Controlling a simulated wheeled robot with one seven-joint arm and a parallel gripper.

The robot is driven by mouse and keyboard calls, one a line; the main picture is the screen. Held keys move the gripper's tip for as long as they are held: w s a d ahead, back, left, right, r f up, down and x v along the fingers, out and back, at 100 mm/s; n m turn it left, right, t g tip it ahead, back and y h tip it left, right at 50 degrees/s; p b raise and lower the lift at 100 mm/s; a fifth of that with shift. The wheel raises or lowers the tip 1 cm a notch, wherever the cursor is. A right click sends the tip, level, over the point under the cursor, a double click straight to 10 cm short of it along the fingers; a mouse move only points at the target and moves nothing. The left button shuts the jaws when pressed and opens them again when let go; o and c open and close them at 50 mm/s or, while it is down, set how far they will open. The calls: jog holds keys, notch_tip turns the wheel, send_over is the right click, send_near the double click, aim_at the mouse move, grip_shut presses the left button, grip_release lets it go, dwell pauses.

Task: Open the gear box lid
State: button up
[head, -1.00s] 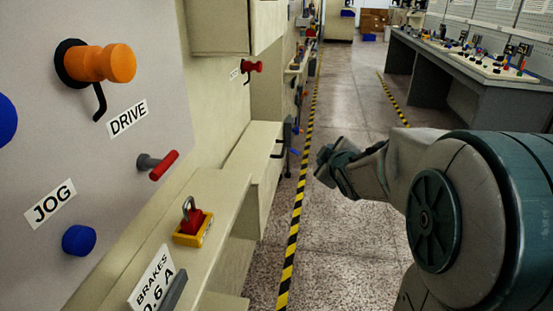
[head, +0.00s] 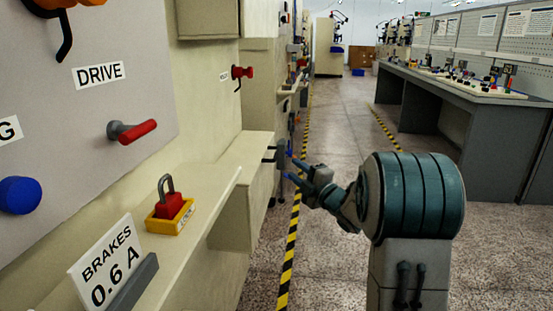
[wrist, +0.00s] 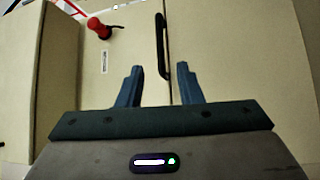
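A cream box (head: 232,215) stands out from the machine wall in the head view, with a black handle (head: 268,148) at its far end. In the wrist view a cream panel (wrist: 205,60) fills the background, with a long black bar handle (wrist: 161,45) beyond my fingers. I take this panel for the gear box lid, but its label is too small to read. It looks closed, with a seam near the handle. My gripper (head: 295,170) is just right of the box in the head view. In the wrist view my gripper (wrist: 158,85) is open and empty, its fingers apart and short of the handle.
A red knob (head: 242,72) sticks out of the wall; a red knob also shows in the wrist view (wrist: 97,27). A ledge holds a red padlock (head: 170,206) and a BRAKES sign (head: 108,264). The aisle floor is clear. A grey workbench (head: 440,90) stands right.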

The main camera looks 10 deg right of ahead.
aim_at(276, 153)
jog(key=x, duration=1)
jog(key=shift+w+a+b, duration=0.1)
jog(key=shift+w+b, duration=0.2)
grip_shut()
